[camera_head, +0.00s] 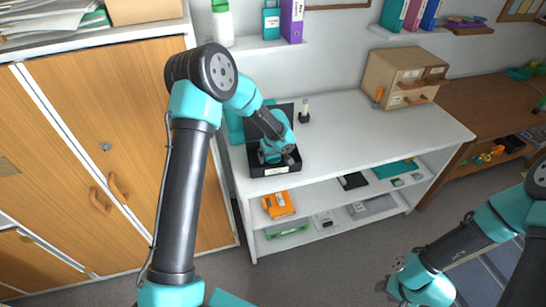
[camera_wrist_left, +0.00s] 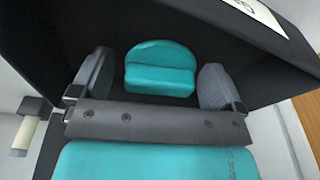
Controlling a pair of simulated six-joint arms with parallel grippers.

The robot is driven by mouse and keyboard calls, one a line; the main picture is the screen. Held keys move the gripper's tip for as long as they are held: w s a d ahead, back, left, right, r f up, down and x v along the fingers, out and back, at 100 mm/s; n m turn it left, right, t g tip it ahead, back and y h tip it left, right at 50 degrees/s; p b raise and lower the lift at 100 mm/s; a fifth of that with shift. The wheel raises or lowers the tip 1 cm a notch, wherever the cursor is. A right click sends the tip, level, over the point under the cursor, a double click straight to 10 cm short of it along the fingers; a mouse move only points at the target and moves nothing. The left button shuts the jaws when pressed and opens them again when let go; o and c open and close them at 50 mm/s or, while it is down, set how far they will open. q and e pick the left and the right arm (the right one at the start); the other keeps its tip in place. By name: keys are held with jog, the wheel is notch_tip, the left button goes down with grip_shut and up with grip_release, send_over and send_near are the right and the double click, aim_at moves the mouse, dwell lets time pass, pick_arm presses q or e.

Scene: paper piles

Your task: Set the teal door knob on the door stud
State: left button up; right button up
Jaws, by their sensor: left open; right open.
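The teal door knob (camera_wrist_left: 160,70) lies in a black tray (camera_head: 257,172) on the white shelf unit. My left gripper (camera_wrist_left: 156,78) reaches into the tray with its fingers open, one on each side of the knob, with gaps between. In the head view my left gripper (camera_head: 282,157) covers the knob. A small grey round fitting, which looks like the door stud (camera_head: 105,146), is on the wooden cabinet door (camera_head: 140,90). My right gripper (camera_head: 395,288) is at the lower right, away from the shelf; its fingers are small and unclear there.
Orange handles (camera_head: 117,188) stick out from the cabinet doors. A small stamp-like item (camera_head: 304,112) stands right of the tray, and a wooden drawer box (camera_head: 403,77) is further right. The shelf top (camera_head: 345,125) between is clear. Papers (camera_head: 45,22) lie on the cabinet.

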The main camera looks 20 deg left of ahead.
pick_arm(q)
jog(key=shift+c, duration=0.4)
jog(key=c, duration=0.9)
notch_tip(320, 180, up, 10)
dwell(0.8)
jog(key=s+d+r+m+h, duration=0.1)
jog(key=s+d+r+m, duration=0.3)
jog(key=m, duration=0.8)
jog(key=shift+s+d+t+h, duration=0.35)
jog(key=shift+s+d, duration=0.75)
jog(key=shift+d, duration=0.7)
